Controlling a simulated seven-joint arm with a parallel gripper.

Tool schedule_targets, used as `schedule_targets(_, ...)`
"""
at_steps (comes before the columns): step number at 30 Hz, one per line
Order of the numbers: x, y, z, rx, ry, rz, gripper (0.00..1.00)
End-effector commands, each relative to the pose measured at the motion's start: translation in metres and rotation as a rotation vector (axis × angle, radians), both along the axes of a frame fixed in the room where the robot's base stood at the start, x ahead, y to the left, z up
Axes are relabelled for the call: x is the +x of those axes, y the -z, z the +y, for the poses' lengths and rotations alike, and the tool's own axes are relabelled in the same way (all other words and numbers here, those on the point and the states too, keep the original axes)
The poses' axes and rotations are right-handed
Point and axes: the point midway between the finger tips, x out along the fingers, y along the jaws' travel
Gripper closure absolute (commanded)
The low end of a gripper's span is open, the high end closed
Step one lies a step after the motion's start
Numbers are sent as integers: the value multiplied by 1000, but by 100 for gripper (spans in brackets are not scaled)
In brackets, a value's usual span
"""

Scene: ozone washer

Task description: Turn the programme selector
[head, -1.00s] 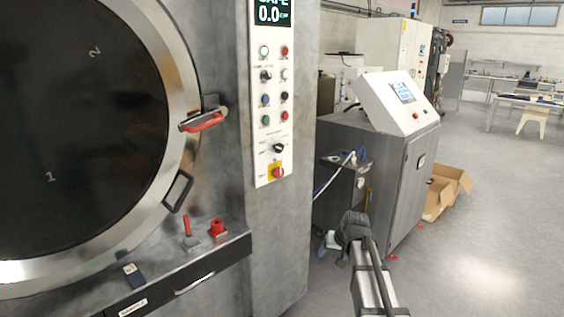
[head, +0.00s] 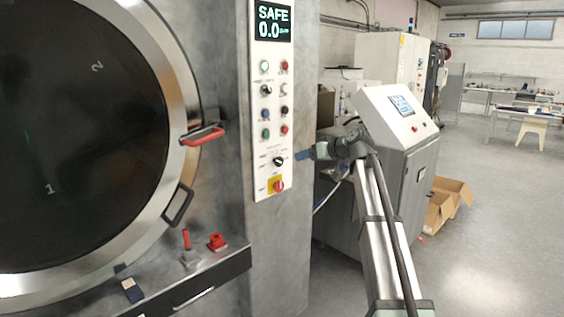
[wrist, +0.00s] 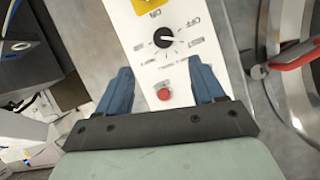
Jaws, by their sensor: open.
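The programme selector is a small black rotary knob (head: 279,161) low on the white control panel (head: 262,211), above a red switch on a yellow plate. In the wrist view the knob (wrist: 163,38) has printed labels around it and lies just beyond my fingertips, roughly centred between them. My gripper (head: 301,155) is to the right of the knob in the head view, its blue fingers pointing at the panel. In the wrist view my gripper (wrist: 165,76) is open and empty, with a red button (wrist: 163,95) showing between the fingers. The fingers look apart from the knob.
The red and yellow switch (head: 277,185) is just below the knob. Several buttons sit above it, under a display (head: 273,22) reading SAFE 0.0. The round door's red handle (head: 203,136) juts out at left. A grey console cabinet (head: 395,185) stands behind my arm.

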Motion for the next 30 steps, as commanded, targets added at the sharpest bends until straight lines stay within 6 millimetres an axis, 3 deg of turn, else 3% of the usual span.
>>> schedule_targets(6, 0, -6, 4, -89, -83, -143, 32)
schedule_targets(14, 6, -3, 10, -134, -110, -186, 32)
schedule_targets(30, 65, 31, 67, -133, -109, -183, 32)
